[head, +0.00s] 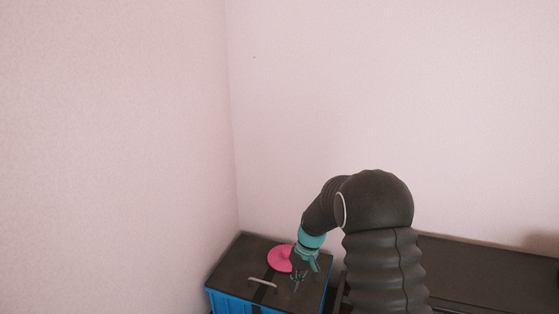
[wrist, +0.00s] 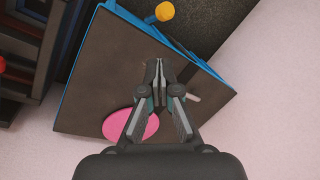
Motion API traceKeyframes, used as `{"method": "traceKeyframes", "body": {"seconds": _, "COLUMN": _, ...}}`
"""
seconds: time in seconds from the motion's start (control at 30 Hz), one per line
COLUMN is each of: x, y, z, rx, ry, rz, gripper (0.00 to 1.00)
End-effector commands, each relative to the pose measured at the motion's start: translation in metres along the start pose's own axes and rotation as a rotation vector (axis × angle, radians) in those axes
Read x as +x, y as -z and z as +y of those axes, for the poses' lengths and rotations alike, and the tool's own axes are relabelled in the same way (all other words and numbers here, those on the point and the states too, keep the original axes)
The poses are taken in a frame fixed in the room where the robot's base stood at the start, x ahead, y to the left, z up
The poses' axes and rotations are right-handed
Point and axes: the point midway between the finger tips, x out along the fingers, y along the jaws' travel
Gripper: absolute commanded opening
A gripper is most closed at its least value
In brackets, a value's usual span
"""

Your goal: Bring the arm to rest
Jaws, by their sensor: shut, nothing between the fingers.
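My gripper (head: 298,279) hangs at the end of my bent arm, over the dark top of a blue-sided cabinet (head: 230,252). In the wrist view my gripper (wrist: 159,66) has its two fingertips together with nothing between them. A pink plate (head: 279,258) lies on the cabinet top beside the gripper. The plate also shows in the wrist view (wrist: 118,124), partly hidden behind a gripper finger. I cannot tell the exact height of the gripper above the top.
A light handle-like bar (head: 262,282) is on the cabinet top. A long dark surface (head: 480,262) runs along the wall at right. Pink walls (head: 390,100) meet in a corner behind the cabinet. The wrist view shows a yellow round thing (wrist: 164,11) and dark shelving (wrist: 28,50).

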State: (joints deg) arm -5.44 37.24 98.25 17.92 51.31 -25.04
Motion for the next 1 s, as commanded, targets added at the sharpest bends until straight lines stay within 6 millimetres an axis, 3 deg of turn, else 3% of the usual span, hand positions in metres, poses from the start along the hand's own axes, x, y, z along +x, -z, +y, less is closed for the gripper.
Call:
{"method": "traceKeyframes", "body": {"seconds": 0.07, "x": 0.008, "y": -0.027, "z": 0.0, "rx": 0.056, "ry": -0.012, "rz": -0.051, "gripper": 0.0}}
{"method": "traceKeyframes", "body": {"seconds": 0.27, "x": -0.024, "y": -0.068, "z": -0.006, "rx": 0.131, "ry": -0.054, "rz": -0.06, "gripper": 0.0}}
{"method": "traceKeyframes", "body": {"seconds": 0.7, "x": -0.131, "y": -0.165, "z": -0.03, "rx": 0.233, "ry": -0.156, "rz": 0.043, "gripper": 0.0}}
{"method": "traceKeyframes", "body": {"seconds": 1.0, "x": -0.192, "y": -0.233, "z": -0.046, "rx": 0.269, "ry": -0.218, "rz": 0.162, "gripper": 0.0}}
